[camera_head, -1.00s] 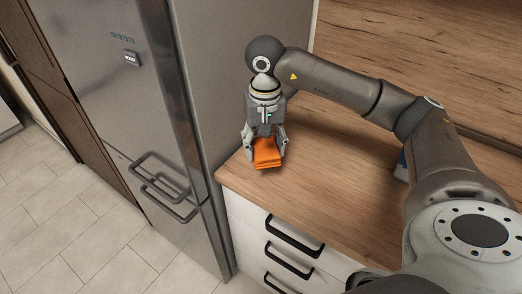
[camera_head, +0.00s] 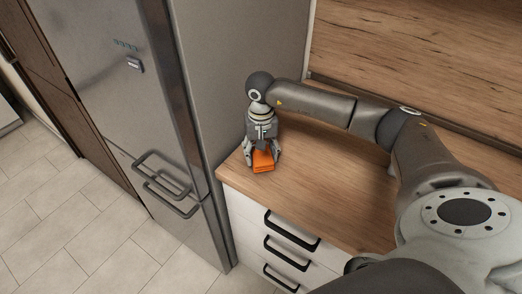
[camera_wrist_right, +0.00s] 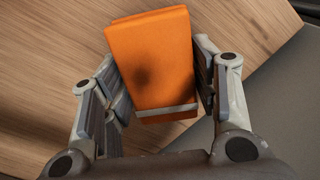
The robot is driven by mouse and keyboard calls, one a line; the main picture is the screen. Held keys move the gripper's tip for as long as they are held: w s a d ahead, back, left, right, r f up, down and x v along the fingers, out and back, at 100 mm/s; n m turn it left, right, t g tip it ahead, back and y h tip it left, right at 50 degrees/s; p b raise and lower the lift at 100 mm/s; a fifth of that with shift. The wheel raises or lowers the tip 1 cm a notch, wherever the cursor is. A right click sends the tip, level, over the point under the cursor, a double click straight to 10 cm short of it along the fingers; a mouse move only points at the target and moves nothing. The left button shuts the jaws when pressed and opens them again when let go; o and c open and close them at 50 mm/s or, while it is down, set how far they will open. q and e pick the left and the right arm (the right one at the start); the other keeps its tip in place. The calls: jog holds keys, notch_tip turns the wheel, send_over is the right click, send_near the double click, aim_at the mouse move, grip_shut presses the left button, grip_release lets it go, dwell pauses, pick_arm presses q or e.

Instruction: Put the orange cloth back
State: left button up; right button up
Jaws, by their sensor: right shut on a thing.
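The orange cloth (camera_head: 263,161) is a folded block at the left end of the wooden counter, near its front edge and the fridge. My right gripper (camera_head: 262,156) points down over it and is shut on it. In the right wrist view the orange cloth (camera_wrist_right: 152,62) sits between the two fingers of the right gripper (camera_wrist_right: 160,100). The cloth is at or just above the counter top; I cannot tell if it touches. My left gripper is not in view.
The wooden counter (camera_head: 315,190) is mostly clear in front of my arm. A steel fridge (camera_head: 120,110) stands close at the left. White drawers (camera_head: 255,222) with black handles are below. The wooden splashback (camera_head: 410,60) is behind.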

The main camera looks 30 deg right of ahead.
aim_at(261, 152)
jog(key=shift+f+b, duration=0.2)
jog(key=shift+b, duration=0.1)
jog(key=o, duration=0.9)
jog(key=shift+r, duration=0.1)
jog(key=shift+r+p, duration=0.2)
jog(key=shift+p, duration=0.15)
jog(key=shift+r, duration=0.25)
notch_tip(261, 152, up, 12)
jog(key=b, duration=0.3)
jog(key=shift+f, duration=0.25)
